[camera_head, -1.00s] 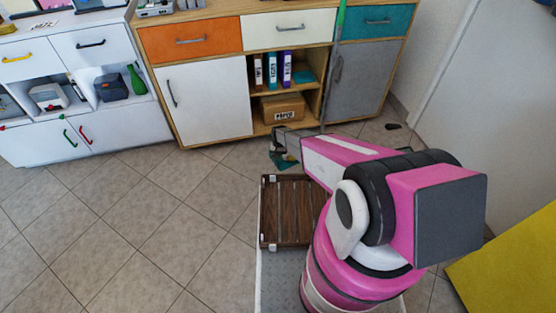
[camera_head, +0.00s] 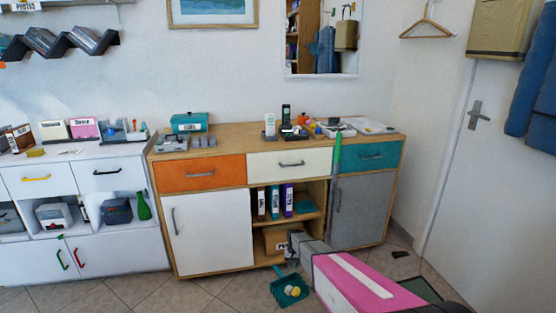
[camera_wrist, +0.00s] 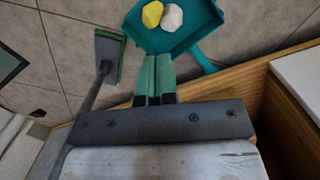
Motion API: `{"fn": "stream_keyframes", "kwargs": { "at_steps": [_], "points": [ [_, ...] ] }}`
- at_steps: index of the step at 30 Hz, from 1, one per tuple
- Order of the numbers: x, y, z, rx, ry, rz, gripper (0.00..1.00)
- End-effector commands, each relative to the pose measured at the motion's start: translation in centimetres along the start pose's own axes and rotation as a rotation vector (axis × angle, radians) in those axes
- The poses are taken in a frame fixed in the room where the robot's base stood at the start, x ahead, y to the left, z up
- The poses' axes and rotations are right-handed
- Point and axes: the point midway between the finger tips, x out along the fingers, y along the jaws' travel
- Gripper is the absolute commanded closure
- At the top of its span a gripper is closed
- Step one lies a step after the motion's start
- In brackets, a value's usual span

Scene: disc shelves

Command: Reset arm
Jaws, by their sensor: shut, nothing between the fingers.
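My arm, pink with a white stripe (camera_head: 352,276), reaches from the bottom right of the head view toward the wooden cabinet. Its grey wrist end is low in front of the open shelf; the fingertips are not clear there. In the wrist view my gripper (camera_wrist: 156,78) shows two green-tipped fingers closed together, with nothing between them. Just beyond the fingertips in that view is a teal dustpan (camera_wrist: 185,42) with a yellow and a white lump in it. The dustpan (camera_head: 275,289) also shows on the floor in the head view.
A wooden cabinet (camera_head: 209,273) stands ahead, with a cardboard box (camera_head: 274,240) and binders in its open shelf. A green-topped pole (camera_head: 338,152) leans on its front. A broom head (camera_wrist: 108,58) is left of my fingers. A door (camera_head: 490,170) is at right.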

Motion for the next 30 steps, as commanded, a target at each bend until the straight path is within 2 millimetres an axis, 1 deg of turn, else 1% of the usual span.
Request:
{"fn": "stream_keyframes", "kwargs": {
  "at_steps": [1,2,3,5,6,8,9,11,12,14,15,18,21,24,30],
  "points": [
    [-3.5,1.5,3.3,-0.002,0.011,-0.001,1.00],
    [-5.0,2.0,4.5,-0.005,0.017,-0.001,1.00],
    [-7.0,2.8,6.0,-0.010,0.024,-0.001,1.00],
    [-9.9,4.1,8.4,-0.015,0.036,-0.002,1.00],
    [-11.8,4.8,10.0,-0.019,0.044,-0.002,1.00],
    [-14.5,6.0,12.7,-0.026,0.055,-0.001,1.00],
    [-16.2,6.7,14.5,-0.029,0.062,0.000,1.00],
    [-18.8,7.9,17.3,-0.035,0.074,0.001,1.00],
    [-20.3,8.6,19.1,-0.039,0.082,0.002,1.00],
    [-22.5,9.5,21.8,-0.046,0.092,0.004,1.00],
    [-23.7,10.1,23.4,-0.048,0.098,0.005,1.00],
    [-26.1,11.2,26.7,-0.056,0.112,0.009,1.00],
    [-27.6,11.8,28.8,-0.061,0.121,0.011,1.00],
    [-28.3,12.2,29.7,-0.064,0.125,0.012,1.00],
    [-28.4,12.2,29.8,-0.064,0.126,0.013,1.00]
  ]
}}
